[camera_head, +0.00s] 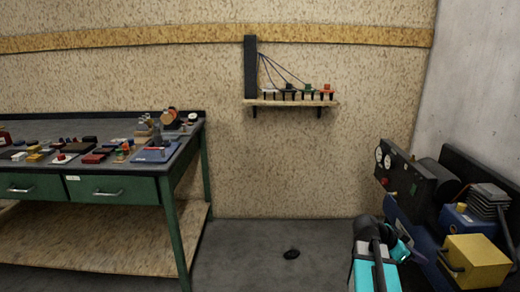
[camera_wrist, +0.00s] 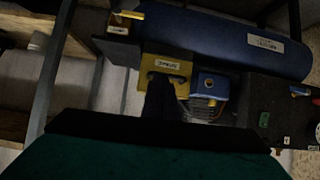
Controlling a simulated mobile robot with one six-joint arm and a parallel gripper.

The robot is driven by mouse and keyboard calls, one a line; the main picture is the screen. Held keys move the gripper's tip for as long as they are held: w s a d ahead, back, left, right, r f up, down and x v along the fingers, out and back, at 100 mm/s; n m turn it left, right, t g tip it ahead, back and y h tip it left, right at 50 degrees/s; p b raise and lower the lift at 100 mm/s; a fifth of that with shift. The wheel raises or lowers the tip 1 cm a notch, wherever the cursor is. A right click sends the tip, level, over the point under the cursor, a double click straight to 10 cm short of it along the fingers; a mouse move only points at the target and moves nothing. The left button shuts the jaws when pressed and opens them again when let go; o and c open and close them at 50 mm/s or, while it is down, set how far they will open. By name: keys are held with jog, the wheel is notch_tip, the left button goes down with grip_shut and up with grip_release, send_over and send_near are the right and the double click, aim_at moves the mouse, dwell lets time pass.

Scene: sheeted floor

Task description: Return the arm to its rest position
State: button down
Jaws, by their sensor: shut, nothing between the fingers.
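My arm (camera_head: 376,258), with cyan and dark links, rises at the lower right of the head view, just left of a compressor unit. My gripper (camera_wrist: 162,92) shows in the wrist view as a narrow dark shape at the middle, shut and empty. It overlaps the front of a yellow box (camera_wrist: 165,62) on the compressor; I cannot tell whether it touches. In the head view the fingertips cannot be made out.
The compressor has a blue tank (camera_wrist: 225,42), and its yellow box (camera_head: 478,260) shows at the right. A green workbench (camera_head: 112,190) with small parts stands left. A wall shelf (camera_head: 290,102) holds several coloured parts.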

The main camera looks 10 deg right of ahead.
jog(key=s+a+f+n+y, duration=0.1)
jog(key=a+f+n+y, duration=0.15)
jog(key=a+f, duration=0.95)
jog(key=s+a+f+n+y, duration=0.1)
jog(key=a+f+n, duration=0.5)
jog(key=f, duration=1)
jog(key=s+a+f+n+g+y, duration=0.1)
jog(key=s+a+f+n+y, duration=0.1)
jog(key=s+a+f, duration=0.9)
jog(key=s+a+f+n+g+y, duration=0.1)
jog(key=s+a+f+n+y, duration=0.1)
jog(key=s+a+f+n, duration=0.3)
jog(key=s+a+f+n+g+y, duration=0.1)
jog(key=s+a+f+y, duration=0.2)
jog(key=a, duration=0.5)
notch_tip(320, 180, up, 13)
jog(key=a+n+p, duration=0.1)
jog(key=n+p, duration=0.2)
jog(key=p, duration=0.9)
jog(key=shift+s+a+f, duration=0.2)
jog(key=shift+s+a, duration=0.15)
jog(key=shift+a, duration=0.05)
jog(key=shift+y, duration=0.25)
